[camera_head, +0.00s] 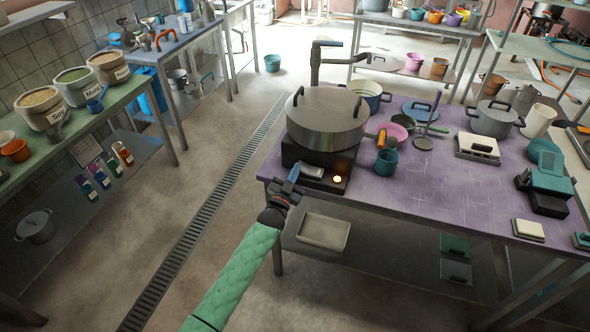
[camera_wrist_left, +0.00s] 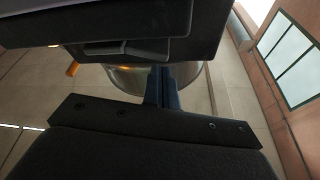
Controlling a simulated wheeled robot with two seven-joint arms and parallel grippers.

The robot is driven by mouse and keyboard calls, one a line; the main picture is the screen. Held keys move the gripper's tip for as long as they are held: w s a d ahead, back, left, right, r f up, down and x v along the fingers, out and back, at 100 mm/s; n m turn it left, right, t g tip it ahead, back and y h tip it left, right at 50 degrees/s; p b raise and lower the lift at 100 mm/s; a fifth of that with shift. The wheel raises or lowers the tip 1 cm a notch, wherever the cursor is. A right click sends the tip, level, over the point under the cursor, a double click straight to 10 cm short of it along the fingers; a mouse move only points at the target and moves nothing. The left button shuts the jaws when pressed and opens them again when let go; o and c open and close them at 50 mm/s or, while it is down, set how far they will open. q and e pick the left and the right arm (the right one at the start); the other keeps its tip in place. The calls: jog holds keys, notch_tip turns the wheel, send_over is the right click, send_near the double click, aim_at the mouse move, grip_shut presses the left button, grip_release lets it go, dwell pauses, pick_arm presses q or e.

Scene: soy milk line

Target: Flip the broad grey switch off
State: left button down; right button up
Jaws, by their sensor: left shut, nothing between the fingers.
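The broad grey switch (camera_head: 312,171) is on the front of the black cooker (camera_head: 338,186), at the near left of the purple table. An orange lamp (camera_head: 337,179) glows to its right. My left gripper (camera_head: 291,185) is shut and empty just left of the switch, at the cooker's front corner; whether it touches the switch cannot be told. My right gripper is not in view.
A large lidded steel pot (camera_head: 327,115) stands on the cooker. Bowls, a ladle (camera_head: 424,140), a scale (camera_head: 478,148) and another pot (camera_head: 493,118) are to the right on the purple table (camera_head: 420,200). Below is a shelf with a pale tray (camera_head: 323,231). Floor to the left is clear.

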pick_arm(q)
jog(key=shift+f, duration=0.2)
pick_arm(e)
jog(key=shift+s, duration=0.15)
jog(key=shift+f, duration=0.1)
pick_arm(q)
jog(key=shift+w+a+f+n+t+y+b, duration=0.2)
jog(key=shift+n+y+b, duration=0.3)
jog(key=shift+n, duration=0.45)
jog(key=shift+s+a+f+n+t+y+b, duration=0.15)
jog(key=shift+f+n+y+b, duration=0.15)
jog(key=shift+n+b, duration=0.6)
jog(key=shift+w+f+n+t+y+b, duration=0.15)
jog(key=shift+n+y+b, duration=0.3)
jog(key=shift+n, duration=0.6)
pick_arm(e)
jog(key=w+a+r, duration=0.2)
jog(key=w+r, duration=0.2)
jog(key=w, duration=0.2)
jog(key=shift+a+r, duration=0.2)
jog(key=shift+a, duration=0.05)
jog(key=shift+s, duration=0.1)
